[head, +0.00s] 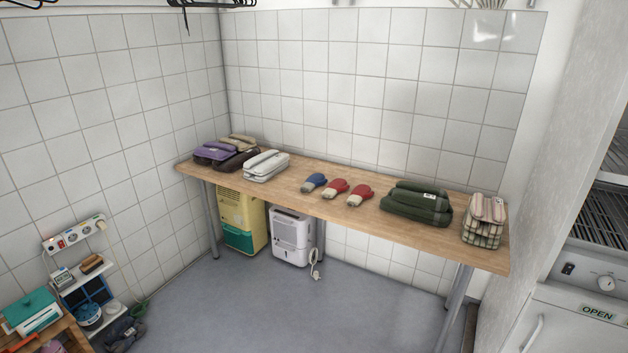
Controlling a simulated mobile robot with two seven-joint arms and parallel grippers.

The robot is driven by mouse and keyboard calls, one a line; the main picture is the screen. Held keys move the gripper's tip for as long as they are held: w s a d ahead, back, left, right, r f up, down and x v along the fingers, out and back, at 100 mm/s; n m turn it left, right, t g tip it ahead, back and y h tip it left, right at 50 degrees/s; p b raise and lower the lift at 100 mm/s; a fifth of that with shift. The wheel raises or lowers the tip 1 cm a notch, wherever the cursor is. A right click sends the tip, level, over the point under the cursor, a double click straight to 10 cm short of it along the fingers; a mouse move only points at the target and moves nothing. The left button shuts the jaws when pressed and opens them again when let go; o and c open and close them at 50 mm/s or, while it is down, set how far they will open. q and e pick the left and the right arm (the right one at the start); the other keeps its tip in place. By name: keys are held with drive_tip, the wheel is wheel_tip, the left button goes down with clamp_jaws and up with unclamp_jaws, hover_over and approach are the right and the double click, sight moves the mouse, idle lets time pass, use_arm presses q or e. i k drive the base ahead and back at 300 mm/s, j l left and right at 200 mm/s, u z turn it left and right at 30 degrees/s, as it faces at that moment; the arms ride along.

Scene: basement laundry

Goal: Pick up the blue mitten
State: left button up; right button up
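The blue mitten (314,182) lies on the long wooden table (340,212) against the tiled back wall, near the table's middle. It has a pale cuff on its lower left side. Two red mittens with pale cuffs lie to its right: one close by (336,187) and one a little farther right (360,194). The mittens lie side by side with small gaps. Neither of my grippers shows in the head view.
Folded white cloth (266,165) and purple and dark cloths (218,152) lie left of the mittens. Green folded cloth (416,203) and a checked stack (485,222) lie right. Two dehumidifier-like units (290,236) stand below. The floor (270,310) in front is clear.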

sight(316, 179)
drive_tip(key=i+j+z, duration=0.45)
drive_tip(key=i+j, duration=1.9)
drive_tip(key=i, duration=0.1)
